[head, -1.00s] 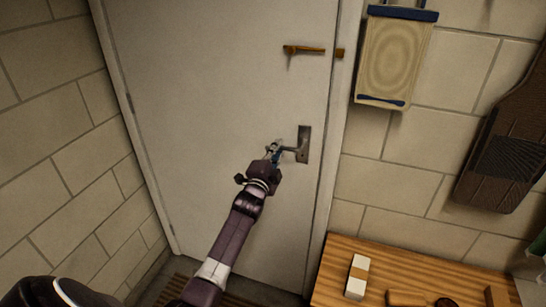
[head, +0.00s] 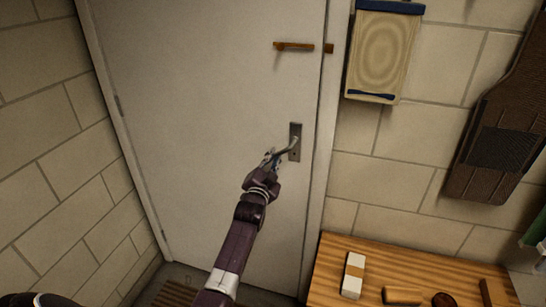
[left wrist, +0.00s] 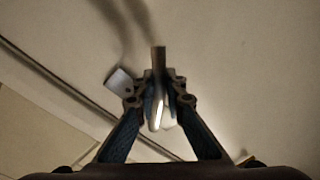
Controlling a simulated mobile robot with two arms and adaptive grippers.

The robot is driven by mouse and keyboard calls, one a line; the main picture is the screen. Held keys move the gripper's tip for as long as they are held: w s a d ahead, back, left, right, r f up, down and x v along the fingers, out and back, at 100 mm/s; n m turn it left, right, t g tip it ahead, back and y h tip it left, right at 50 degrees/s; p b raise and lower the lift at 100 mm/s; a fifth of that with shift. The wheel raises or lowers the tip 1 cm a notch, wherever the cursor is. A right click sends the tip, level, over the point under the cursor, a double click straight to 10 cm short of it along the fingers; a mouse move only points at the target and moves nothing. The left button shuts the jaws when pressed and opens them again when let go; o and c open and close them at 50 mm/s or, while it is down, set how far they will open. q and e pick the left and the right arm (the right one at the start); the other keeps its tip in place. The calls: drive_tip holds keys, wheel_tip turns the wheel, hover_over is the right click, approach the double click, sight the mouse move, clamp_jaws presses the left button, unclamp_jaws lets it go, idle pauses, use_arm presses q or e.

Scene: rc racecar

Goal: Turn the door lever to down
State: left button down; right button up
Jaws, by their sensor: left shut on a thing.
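The grey metal door lever (head: 288,149) sticks out to the left from its dark plate (head: 295,130) on the pale door (head: 200,110). It slants down to the left from the plate. My left gripper (head: 270,158) is at the lever's free end, shut on it. In the left wrist view the two fingers (left wrist: 160,105) close on either side of the pale, shiny lever. The gripper hides the lever's tip in the head view. The door looks closed in its frame. My right gripper is not in view.
A wooden latch bar (head: 295,46) sits higher on the door. A wooden board (head: 380,55) and a dark brown panel (head: 500,130) hang on the block wall. A wooden bench (head: 335,255) with a white block (head: 353,275) and tools stands at the lower right.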

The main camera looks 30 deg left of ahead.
use_arm(q)
drive_tip(key=shift+f, duration=0.1)
drive_tip(key=c, duration=2)
unclamp_jaws()
drive_tip(key=v, duration=1.2)
